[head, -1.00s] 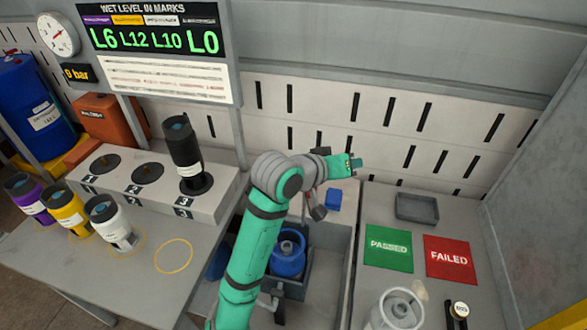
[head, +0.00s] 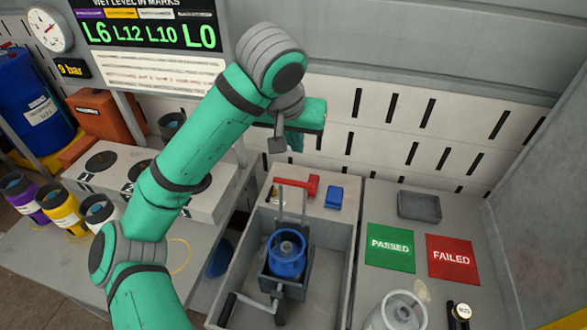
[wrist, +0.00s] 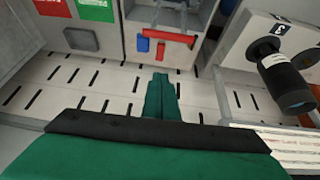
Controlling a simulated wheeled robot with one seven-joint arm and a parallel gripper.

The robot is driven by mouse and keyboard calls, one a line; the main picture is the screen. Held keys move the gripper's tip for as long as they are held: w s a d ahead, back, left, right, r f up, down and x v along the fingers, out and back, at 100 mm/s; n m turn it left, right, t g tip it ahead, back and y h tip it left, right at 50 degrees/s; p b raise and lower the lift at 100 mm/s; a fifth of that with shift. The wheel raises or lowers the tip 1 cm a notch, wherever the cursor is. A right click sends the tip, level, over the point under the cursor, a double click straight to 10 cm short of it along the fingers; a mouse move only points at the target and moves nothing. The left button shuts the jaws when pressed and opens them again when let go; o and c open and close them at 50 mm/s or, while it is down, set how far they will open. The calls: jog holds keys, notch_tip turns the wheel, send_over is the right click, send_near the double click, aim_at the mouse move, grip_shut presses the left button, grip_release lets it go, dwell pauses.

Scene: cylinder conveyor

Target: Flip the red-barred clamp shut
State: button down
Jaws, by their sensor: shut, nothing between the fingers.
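The clamp's red bar (head: 298,185) stands raised on two upright grey arms, behind a blue cylinder (head: 287,262) seated in a dark holder in the grey basin (head: 334,245). The red bar also shows in the wrist view (wrist: 168,36), beyond my fingertips. My gripper (head: 296,145) is up and behind the bar, near the slotted back wall, apart from the clamp. In the wrist view, its green fingers (wrist: 160,82) are together and hold nothing.
A blue block (head: 335,197) sits right of the bar on the ledge. A crank handle (head: 237,300) is at the basin's front left. Green PASSED (head: 390,247) and red FAILED (head: 453,258) mats lie right. A dark cylinder (wrist: 283,75) stands on the left bench.

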jog(key=shift+s+a+r, duration=0.1)
jog(key=shift+a+r, duration=0.05)
jog(key=shift+a, duration=0.2)
jog(key=x, duration=1)
jog(key=shift+s+a+f, duration=0.1)
jog(key=shift+s+a, duration=0.1)
jog(key=shift+s, duration=0.45)
jog(key=shift+s+a+f, duration=0.1)
jog(key=shift+s+a, duration=0.1)
jog(key=shift+s, duration=0.45)
jog(key=shift+s+a, duration=0.2)
jog(key=shift+s, duration=0.45)
jog(key=shift+w, duration=0.1)
